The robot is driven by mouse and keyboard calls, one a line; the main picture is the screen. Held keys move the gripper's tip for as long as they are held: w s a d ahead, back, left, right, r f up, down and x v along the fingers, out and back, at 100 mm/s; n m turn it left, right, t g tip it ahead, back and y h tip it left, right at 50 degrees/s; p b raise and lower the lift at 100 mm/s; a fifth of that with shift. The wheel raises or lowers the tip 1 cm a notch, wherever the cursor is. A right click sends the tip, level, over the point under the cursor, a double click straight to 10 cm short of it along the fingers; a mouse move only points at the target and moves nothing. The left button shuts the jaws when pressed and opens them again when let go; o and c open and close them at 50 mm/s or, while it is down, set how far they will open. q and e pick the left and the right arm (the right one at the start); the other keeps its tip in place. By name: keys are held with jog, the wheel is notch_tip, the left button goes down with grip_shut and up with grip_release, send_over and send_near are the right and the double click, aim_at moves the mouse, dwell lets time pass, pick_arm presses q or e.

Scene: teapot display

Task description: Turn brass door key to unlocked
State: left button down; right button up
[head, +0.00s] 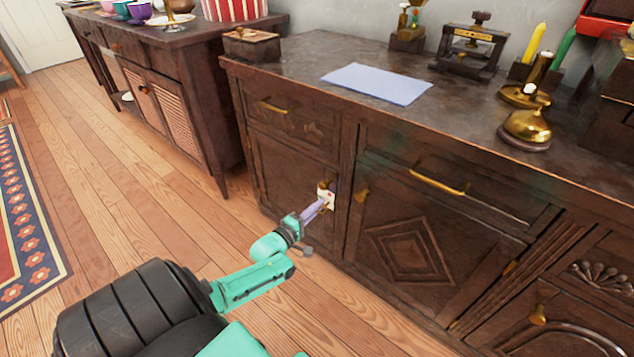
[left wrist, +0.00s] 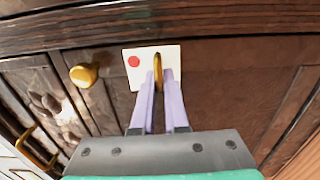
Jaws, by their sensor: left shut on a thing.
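The brass door key (left wrist: 157,63) sits in a small white plate (left wrist: 139,80) on a dark wooden cabinet door; the plate also shows in the head view (head: 331,200). A red dot (left wrist: 134,61) is on the plate's left part in the left wrist view. The key's flat bow looks upright in that view, in line with the fingers. My left gripper (left wrist: 159,84) is shut on the key, one pale finger on each side; in the head view it reaches the plate (head: 321,205). The fingers hide part of the plate. My right gripper is not in view.
A brass knob (left wrist: 84,75) is left of the plate in the left wrist view. The cabinet (head: 290,150) has brass drawer handles (head: 438,184). Its top holds a blue sheet (head: 377,83), a small press (head: 470,48) and brass pieces (head: 527,126). The wooden floor (head: 130,170) in front is clear.

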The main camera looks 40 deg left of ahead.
pick_arm(q)
jog(key=c, duration=1)
grip_release()
jog(key=shift+o, duration=0.3)
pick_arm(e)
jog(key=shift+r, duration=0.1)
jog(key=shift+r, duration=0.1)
pick_arm(q)
jog(key=s+p, duration=0.4)
jog(key=s, duration=1)
jog(key=shift+s+d+p, duration=0.15)
jog(key=shift+s+p, duration=0.15)
jog(key=shift+p, duration=0.1)
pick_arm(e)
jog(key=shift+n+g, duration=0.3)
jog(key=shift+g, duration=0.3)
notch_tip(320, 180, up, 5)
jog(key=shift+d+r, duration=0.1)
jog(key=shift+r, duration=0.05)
pick_arm(q)
jog(key=shift+d, duration=0.1)
